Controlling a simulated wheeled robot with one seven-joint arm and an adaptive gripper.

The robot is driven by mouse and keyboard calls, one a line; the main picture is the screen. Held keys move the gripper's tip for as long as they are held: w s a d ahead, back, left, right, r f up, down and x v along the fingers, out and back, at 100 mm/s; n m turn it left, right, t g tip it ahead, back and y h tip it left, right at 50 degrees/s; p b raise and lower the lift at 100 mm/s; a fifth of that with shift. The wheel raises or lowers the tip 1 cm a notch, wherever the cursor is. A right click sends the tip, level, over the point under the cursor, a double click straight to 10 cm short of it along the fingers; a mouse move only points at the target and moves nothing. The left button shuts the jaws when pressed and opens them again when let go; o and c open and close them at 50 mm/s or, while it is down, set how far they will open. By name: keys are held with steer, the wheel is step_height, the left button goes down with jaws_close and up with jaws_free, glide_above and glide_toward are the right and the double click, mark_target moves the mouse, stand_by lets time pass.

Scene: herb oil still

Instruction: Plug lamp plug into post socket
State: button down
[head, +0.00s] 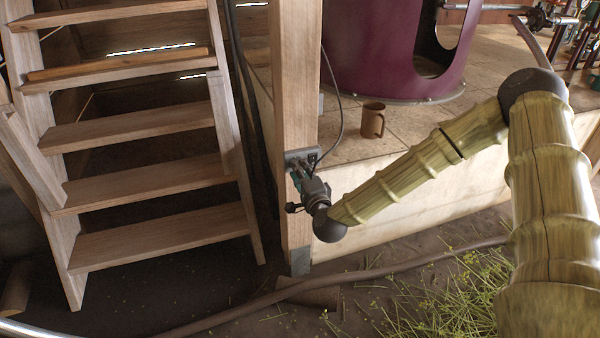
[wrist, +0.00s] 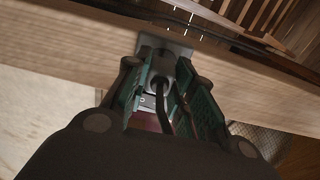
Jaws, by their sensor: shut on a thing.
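My gripper (head: 301,183) is at the wooden post (head: 297,110), in front of the socket plate (head: 299,156) on its side. In the wrist view my gripper (wrist: 175,95) has its green-padded fingers on either side of the grey lamp plug (wrist: 161,66), shut on it. A dark cable (wrist: 163,105) runs back from the plug between the fingers. The plug is at the grey socket plate (wrist: 160,45); I cannot tell how deep it sits. In the head view the plug is mostly hidden by my gripper.
Wooden stairs (head: 150,180) stand left of the post. A brown mug (head: 372,121) stands on the raised tiled platform (head: 350,148), near a purple vessel (head: 390,50). A dark cable (head: 338,110) hangs by the post. Cut herbs (head: 440,290) and a long hose (head: 380,272) lie on the floor.

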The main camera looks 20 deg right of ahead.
steer(key=shift+w, duration=0.5)
steer(key=c, duration=1.1)
jaws_free()
